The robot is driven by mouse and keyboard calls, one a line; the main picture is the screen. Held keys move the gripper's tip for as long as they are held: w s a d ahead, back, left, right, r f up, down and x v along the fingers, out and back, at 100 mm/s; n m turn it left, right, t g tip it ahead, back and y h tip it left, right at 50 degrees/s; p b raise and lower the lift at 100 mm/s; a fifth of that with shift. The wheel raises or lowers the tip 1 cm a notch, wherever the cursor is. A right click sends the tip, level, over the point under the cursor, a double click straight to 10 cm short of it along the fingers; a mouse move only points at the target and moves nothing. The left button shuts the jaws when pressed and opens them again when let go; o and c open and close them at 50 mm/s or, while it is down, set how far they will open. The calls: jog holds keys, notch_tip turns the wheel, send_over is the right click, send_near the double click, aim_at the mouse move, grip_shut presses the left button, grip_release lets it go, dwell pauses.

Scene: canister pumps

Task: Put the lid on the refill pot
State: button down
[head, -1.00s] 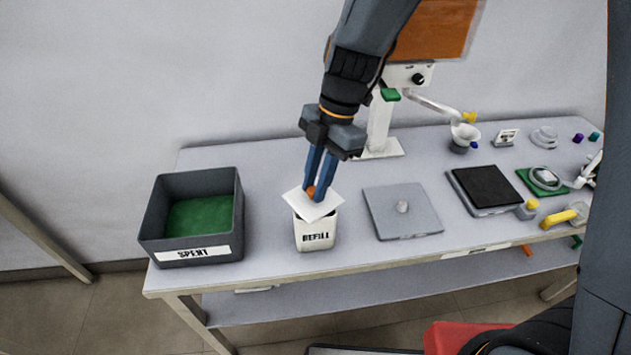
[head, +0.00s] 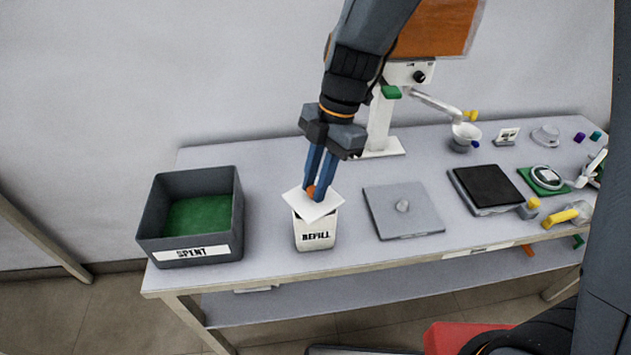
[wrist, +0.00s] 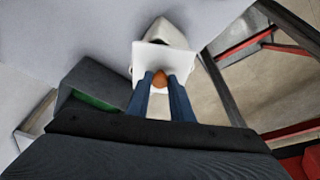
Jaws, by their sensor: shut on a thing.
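The refill pot (head: 315,236) is a white pot labelled REFILL, standing upright near the table's front edge; it also shows in the wrist view (wrist: 168,32). The lid (head: 312,206) is a white square plate with an orange knob, and it shows in the wrist view (wrist: 163,58). My gripper (head: 316,190) is shut on the lid's orange knob, with its blue fingers pointing down. The lid is over the pot's mouth, turned relative to the pot's sides. I cannot tell whether it rests on the rim.
A dark grey bin (head: 190,252) labelled SPENT stands to the left. A white stand (head: 380,125) rises behind.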

dwell(0.4)
jog(key=c, duration=1)
grip_release()
jog(key=shift+r, duration=0.15)
jog(key=shift+r+p, duration=1.95)
jog(key=shift+r, duration=1.4)
grip_shut()
